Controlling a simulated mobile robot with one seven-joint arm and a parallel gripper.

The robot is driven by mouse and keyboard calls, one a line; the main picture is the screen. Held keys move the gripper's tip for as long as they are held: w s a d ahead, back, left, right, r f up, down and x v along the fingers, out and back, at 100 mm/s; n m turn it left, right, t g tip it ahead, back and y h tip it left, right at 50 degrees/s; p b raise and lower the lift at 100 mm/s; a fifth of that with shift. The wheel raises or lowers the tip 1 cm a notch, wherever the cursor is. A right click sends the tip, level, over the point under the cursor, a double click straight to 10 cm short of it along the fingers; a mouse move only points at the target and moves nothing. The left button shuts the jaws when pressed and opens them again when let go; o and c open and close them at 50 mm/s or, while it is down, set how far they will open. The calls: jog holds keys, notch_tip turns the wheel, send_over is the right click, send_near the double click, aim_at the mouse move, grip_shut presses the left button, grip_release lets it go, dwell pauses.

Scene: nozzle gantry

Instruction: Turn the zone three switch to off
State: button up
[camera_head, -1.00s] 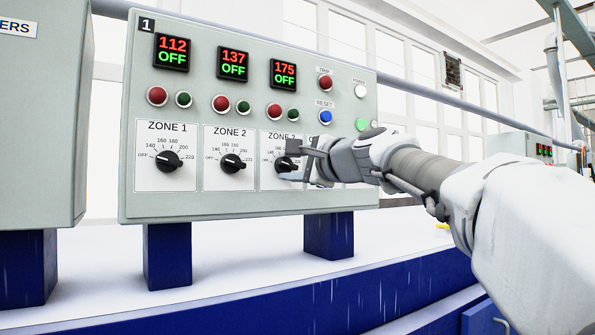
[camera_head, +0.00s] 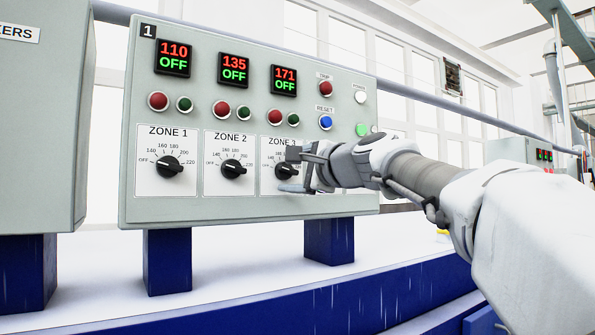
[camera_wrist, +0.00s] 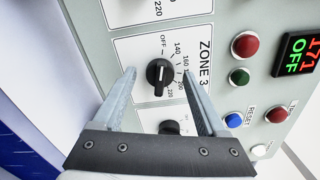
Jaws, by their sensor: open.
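The zone three switch (camera_head: 286,171) is a black rotary knob on the grey control panel, partly hidden by my gripper in the head view. In the wrist view the knob (camera_wrist: 158,74) shows whole, with its white mark toward the 220 end of the dial, away from OFF. My gripper (camera_wrist: 159,72) is open, with one finger on each side of the knob in that view; I cannot tell whether either touches it. In the head view my gripper (camera_head: 289,170) is at the knob, one finger above and one below. The zone three display (camera_head: 284,80) reads 171 and OFF.
The zone one knob (camera_head: 169,167) and zone two knob (camera_head: 234,170) are to the left. Red and green buttons sit above the dials. A blue reset button (camera_head: 325,122) is above my gripper. Another black knob (camera_wrist: 170,127) lies beyond zone three, between my fingers in the wrist view.

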jog(key=shift+s, duration=0.1)
jog(key=b+v, duration=0.2)
jog(key=v, duration=1.5)
jog(key=shift+s+d+f, duration=0.1)
jog(key=shift+d, duration=0.05)
jog(key=s+d+f+n+g+h+p, duration=0.2)
jog(key=s+f, duration=0.4)
jog(key=f, duration=0.6)
jog(key=s+d+f+n+g+h+p, duration=0.2)
jog(key=s+f+n, duration=0.4)
jog(key=f, duration=0.5)
jog(key=s+d+f+n+g+h+p, duration=0.3)
jog(key=s+f+n+g+h, duration=0.2)
jog(key=f, duration=0.7)
jog(key=shift+s+f+n+h+p, duration=0.3)
jog(key=shift+s+f+n+h, duration=0.15)
jog(key=shift+s, duration=0.55)
jog(key=shift+r, duration=0.1)
jog(key=c, duration=0.4)
jog(key=shift+a, duration=0.1)
jog(key=shift+a, duration=0.1)
